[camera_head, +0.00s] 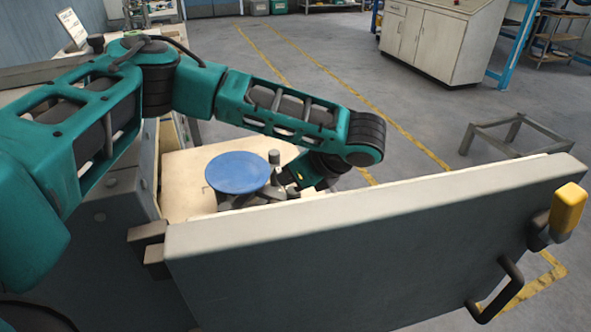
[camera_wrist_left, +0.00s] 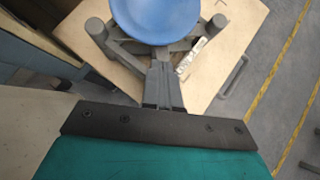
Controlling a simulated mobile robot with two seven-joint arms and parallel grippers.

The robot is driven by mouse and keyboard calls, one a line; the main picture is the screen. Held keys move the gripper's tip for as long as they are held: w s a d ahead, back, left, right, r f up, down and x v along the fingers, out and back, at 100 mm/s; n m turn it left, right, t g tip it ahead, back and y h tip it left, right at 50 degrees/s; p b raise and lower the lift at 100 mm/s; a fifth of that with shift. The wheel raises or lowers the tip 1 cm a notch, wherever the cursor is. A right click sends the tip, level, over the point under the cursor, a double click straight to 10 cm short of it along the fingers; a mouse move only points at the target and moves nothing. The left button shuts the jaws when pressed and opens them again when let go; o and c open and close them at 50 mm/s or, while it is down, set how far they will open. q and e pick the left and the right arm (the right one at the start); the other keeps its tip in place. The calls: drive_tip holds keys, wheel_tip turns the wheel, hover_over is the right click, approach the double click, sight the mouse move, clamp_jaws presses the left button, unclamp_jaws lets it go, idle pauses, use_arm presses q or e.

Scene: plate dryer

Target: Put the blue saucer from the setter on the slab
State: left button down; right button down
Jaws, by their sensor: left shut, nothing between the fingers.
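The blue saucer (camera_head: 237,172) lies face up on the grey setter (camera_head: 275,160), a stand with arms and short posts. In the left wrist view the saucer (camera_wrist_left: 155,18) is at the top, partly cut off, with the setter (camera_wrist_left: 125,47) under it. The setter stands on a pale beige board (camera_head: 190,165), which may be the slab; I cannot tell for sure. My left gripper (camera_wrist_left: 160,65) is shut and empty, just beside the saucer's rim, over the setter; whether it touches is unclear. In the head view its fingers are mostly hidden. My right gripper is out of view.
A thick grey door (camera_head: 360,255) with a black handle (camera_head: 498,290) and a yellow grip (camera_head: 568,208) stands open across the front, hiding part of the board. A low metal frame (camera_head: 515,135) and a white cabinet (camera_head: 440,40) stand farther right. The floor between is clear.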

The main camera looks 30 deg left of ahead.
sight(262, 180)
use_arm(q)
drive_tip(key=shift+x, duration=2.6)
drive_tip(key=shift+w+a, duration=0.2)
drive_tip(key=shift+a, duration=0.9)
drive_tip(key=shift+d+r, duration=0.1)
drive_tip(key=shift+r, duration=0.05)
